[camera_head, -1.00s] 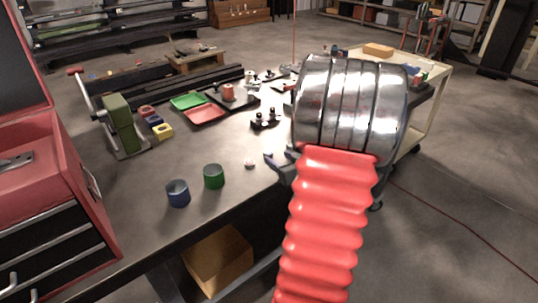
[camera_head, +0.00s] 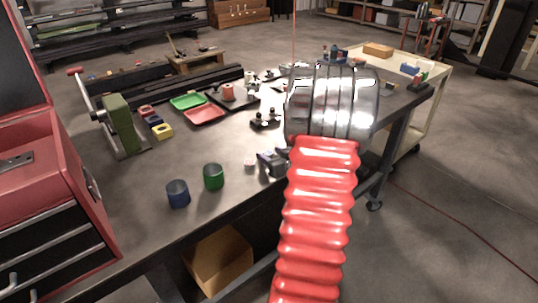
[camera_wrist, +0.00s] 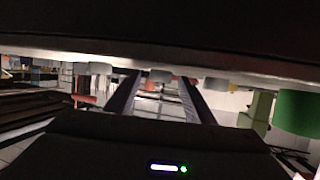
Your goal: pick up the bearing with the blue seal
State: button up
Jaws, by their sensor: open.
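I cannot tell for sure which piece is the bearing with the blue seal. A small blue piece (camera_head: 154,121) lies between a red one (camera_head: 147,111) and a yellow one (camera_head: 162,131), beside the green press. A larger blue cylinder (camera_head: 178,194) stands at the table's front edge. My gripper (camera_head: 268,162) is low over the table, right of a small pale disc (camera_head: 250,163), partly hidden by my arm. In the wrist view my gripper (camera_wrist: 160,92) is open, with nothing held between its two dark fingers.
A green cylinder (camera_head: 213,176) stands beside the larger blue one; it also shows in the wrist view (camera_wrist: 297,113). The green press (camera_head: 119,124) with a red-tipped lever stands left. Green (camera_head: 188,101) and red (camera_head: 204,115) trays lie behind. Clear tabletop lies between press and cylinders.

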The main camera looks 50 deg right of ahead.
jog(key=shift+w, duration=0.15)
dwell(0.4)
jog(key=c, duration=1.2)
notch_tip(320, 180, up, 10)
dwell(0.8)
